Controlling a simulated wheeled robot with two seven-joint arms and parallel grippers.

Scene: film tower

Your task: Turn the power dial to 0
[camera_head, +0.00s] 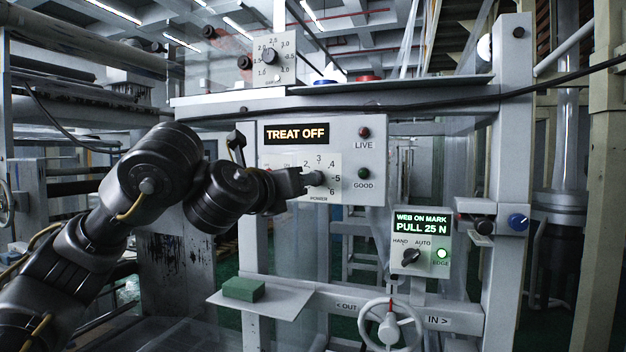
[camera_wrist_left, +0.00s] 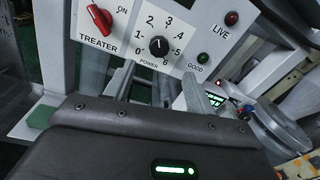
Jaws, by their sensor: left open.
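The power dial (camera_wrist_left: 158,46) is a black knob with a pale pointer mark, on a white plate numbered 0 to 6. In the left wrist view its mark seems to point up toward the 2–3 side; the exact setting is hard to read. In the head view the dial (camera_head: 315,178) is partly hidden by my left gripper (camera_head: 298,182), which reaches in from the left. In the left wrist view my left gripper (camera_wrist_left: 160,84) has its fingers apart with nothing between them, just below the dial in the picture. My right gripper is not in view.
A red treater switch (camera_wrist_left: 99,18) sits left of the dial. The display (camera_head: 296,133) reads TREAT OFF. The LIVE lamp (camera_head: 364,132) and GOOD lamp (camera_head: 364,173) are to the right. Below are a shelf with a green block (camera_head: 243,289), a handwheel (camera_head: 390,326) and a control box (camera_head: 422,240).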

